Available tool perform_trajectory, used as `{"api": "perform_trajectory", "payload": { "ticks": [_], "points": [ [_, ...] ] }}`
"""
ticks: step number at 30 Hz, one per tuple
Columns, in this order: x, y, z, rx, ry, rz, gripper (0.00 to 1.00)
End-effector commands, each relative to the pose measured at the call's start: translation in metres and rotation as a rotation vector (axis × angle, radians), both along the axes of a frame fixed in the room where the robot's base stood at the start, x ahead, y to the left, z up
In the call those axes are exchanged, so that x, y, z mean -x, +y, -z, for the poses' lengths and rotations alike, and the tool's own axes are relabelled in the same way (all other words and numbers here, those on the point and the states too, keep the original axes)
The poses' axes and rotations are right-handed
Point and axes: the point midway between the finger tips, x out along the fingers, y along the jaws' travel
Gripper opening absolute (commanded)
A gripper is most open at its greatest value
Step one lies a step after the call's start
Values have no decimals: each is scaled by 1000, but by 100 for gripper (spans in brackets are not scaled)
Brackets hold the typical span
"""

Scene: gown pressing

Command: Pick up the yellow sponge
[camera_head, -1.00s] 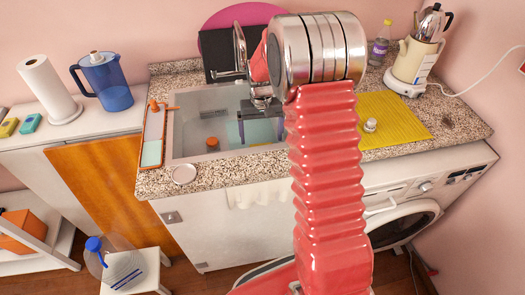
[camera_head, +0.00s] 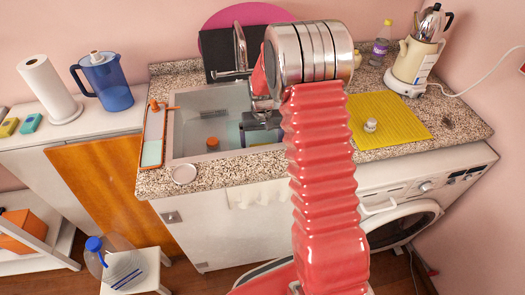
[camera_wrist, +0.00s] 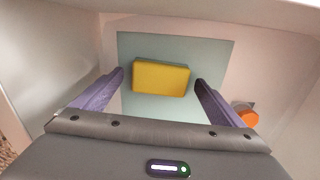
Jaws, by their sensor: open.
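A yellow sponge (camera_wrist: 161,78) lies flat on a pale blue-grey sheet (camera_wrist: 215,50) on the sink floor in the wrist view. My gripper (camera_wrist: 161,80) is open, with one purple finger at each side of the sponge. Gaps show between the fingertips and the sponge's ends. I cannot tell how high the fingers are above it. In the head view my gripper (camera_head: 262,138) reaches down into the sink (camera_head: 187,118); its fingers and this sponge are hidden there.
An orange round object (camera_head: 212,143) sits in the sink near the gripper. The sink walls and faucet (camera_head: 240,50) are close to my arm. A yellow block (camera_head: 9,127) and a teal one (camera_head: 30,123) lie on the left counter. A yellow mat (camera_head: 390,118) lies right.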

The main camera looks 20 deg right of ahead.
Motion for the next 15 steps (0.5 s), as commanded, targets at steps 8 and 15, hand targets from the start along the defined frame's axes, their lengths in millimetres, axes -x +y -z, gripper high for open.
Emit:
{"api": "perform_trajectory", "payload": {
  "ticks": [8,15],
  "points": [
    [0,0,0,0,0,0,92],
    [0,0,0,0,0,1,80]
  ]
}}
